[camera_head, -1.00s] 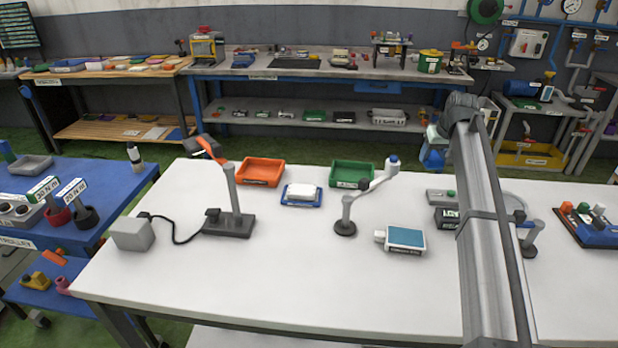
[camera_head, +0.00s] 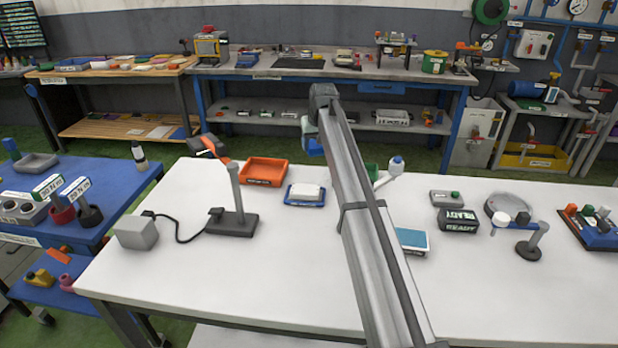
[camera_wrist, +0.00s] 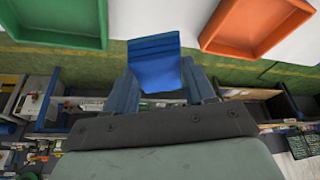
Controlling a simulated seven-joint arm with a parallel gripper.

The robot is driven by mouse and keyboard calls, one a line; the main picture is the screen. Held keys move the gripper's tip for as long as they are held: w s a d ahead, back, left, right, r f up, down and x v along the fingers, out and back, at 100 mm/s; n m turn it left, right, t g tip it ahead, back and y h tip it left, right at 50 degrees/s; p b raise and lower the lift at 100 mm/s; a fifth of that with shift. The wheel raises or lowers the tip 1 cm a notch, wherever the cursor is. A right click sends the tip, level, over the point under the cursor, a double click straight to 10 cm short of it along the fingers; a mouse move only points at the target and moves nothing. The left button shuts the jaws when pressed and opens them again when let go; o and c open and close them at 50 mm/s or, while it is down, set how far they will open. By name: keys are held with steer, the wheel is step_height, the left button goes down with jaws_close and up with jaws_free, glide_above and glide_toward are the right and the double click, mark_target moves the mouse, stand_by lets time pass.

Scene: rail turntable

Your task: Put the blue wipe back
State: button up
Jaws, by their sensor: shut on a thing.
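The blue wipe (camera_wrist: 154,58) is a folded blue piece held between the two blue fingers of my gripper (camera_wrist: 160,85) in the wrist view. The gripper is shut on it, in the air. A green tray (camera_wrist: 62,40) lies left of it there and an orange tray (camera_wrist: 258,20) lies right. In the head view, my gripper (camera_head: 312,143) is over the table's back edge, right of the orange tray (camera_head: 263,172). Blue shows at its end, but I cannot separate wipe from fingers. My arm hides most of the green tray (camera_head: 371,170).
On the white table (camera_head: 270,270), a blue tray with a white block (camera_head: 306,192) stands in front of the gripper. A blue-topped box (camera_head: 412,240) is partly behind my arm. A lamp-like stand (camera_head: 235,215) is at left, a READY box (camera_head: 458,221) at right. The table's front is clear.

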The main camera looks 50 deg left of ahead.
mark_target(312, 152)
steer(key=shift+s+a+f, duration=0.2)
steer(key=shift+s+a, duration=0.35)
steer(key=shift+s, duration=0.05)
steer(key=shift+f, duration=0.4)
step_height(312, 152, down, 9)
steer(key=shift+r, duration=0.1)
steer(key=shift+f, duration=0.2)
steer(key=o, duration=0.9)
steer(key=shift+o, duration=0.2)
steer(key=shift+r, duration=0.1)
steer(key=v, duration=1.2)
